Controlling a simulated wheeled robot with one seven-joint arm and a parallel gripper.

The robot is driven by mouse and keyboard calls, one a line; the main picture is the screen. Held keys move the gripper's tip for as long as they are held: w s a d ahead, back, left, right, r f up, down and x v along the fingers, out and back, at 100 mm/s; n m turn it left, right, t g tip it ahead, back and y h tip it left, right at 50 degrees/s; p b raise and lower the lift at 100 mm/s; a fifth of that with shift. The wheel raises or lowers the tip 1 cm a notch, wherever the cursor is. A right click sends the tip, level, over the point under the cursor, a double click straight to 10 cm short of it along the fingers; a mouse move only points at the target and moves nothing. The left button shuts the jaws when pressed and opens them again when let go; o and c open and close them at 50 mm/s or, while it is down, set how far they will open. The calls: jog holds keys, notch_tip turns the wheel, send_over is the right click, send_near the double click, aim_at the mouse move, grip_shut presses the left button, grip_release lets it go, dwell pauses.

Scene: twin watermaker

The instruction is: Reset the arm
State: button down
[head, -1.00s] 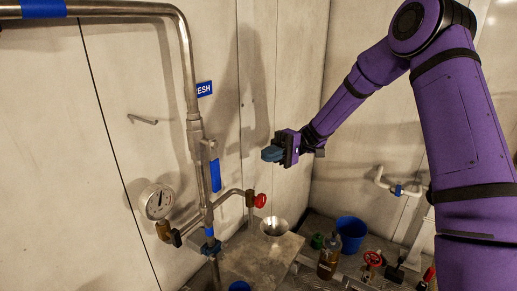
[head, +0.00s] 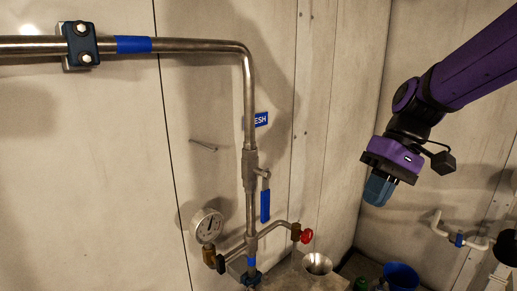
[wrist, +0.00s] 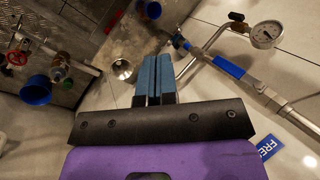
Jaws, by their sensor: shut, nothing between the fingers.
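My purple arm comes in from the upper right of the head view. My gripper (head: 379,189) hangs at its end, pointing down, clear of the wall and the pipes. Its blue fingers are shut together with nothing between them, as the wrist view (wrist: 152,62) also shows. The gripper is in free air to the right of the pipe with the blue-handled valve (head: 265,205) and touches nothing that I can see.
A metal pipe (head: 249,100) runs along the wall and down. A pressure gauge (head: 207,225), a red knob (head: 306,236) and a steel funnel (head: 317,264) are lower down. A blue bucket (head: 401,276) and white piping (head: 440,225) are at the lower right.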

jog(key=s+d+r+m+t+h, duration=0.1)
jog(key=s+d+r+t+h, duration=0.1)
jog(key=s+d+t, duration=0.2)
jog(key=s+d+r+m+t+h, duration=0.1)
jog(key=s+d+r+t+h, duration=0.1)
jog(key=s, duration=0.6)
jog(key=shift+d+r+m+t+h, duration=0.25)
jog(key=shift+d+m+t+h, duration=0.2)
jog(key=shift+d+t, duration=0.85)
jog(key=shift+d+g, duration=0.3)
